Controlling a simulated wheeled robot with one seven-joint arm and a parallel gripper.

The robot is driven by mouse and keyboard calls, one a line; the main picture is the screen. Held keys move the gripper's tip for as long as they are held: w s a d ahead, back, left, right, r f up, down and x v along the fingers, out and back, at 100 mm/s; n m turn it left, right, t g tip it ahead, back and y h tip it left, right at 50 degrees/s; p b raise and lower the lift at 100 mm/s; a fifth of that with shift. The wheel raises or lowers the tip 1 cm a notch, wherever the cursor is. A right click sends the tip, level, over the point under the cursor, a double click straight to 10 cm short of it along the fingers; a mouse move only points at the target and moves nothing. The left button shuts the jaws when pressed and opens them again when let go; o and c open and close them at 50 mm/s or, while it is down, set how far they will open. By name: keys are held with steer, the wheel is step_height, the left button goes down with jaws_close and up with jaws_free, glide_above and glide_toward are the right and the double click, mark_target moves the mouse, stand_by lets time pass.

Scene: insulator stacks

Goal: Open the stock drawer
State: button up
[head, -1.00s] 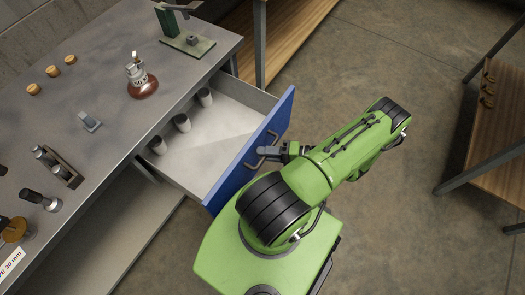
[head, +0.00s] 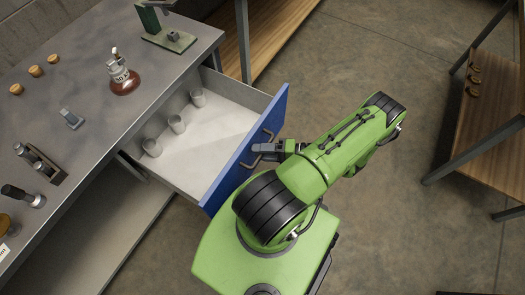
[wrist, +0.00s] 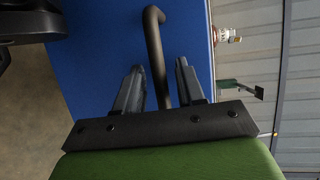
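The stock drawer, with its blue front (head: 246,150), stands pulled well out from the grey workbench. The dark bar handle (head: 266,137) is on the blue front. My gripper (head: 262,148) is at the handle. In the wrist view the handle (wrist: 156,45) runs between the two fingers of my gripper (wrist: 159,72). A narrow gap shows on each side of the bar, so the fingers are around it but look apart from it.
A wooden shelf unit (head: 480,120) stands at the right. The floor between is clear.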

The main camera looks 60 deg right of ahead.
stand_by(0.4)
steer(key=v, duration=1.5)
steer(key=shift+s+b, duration=0.35)
steer(key=shift+b, duration=0.05)
steer(key=shift+d, duration=0.15)
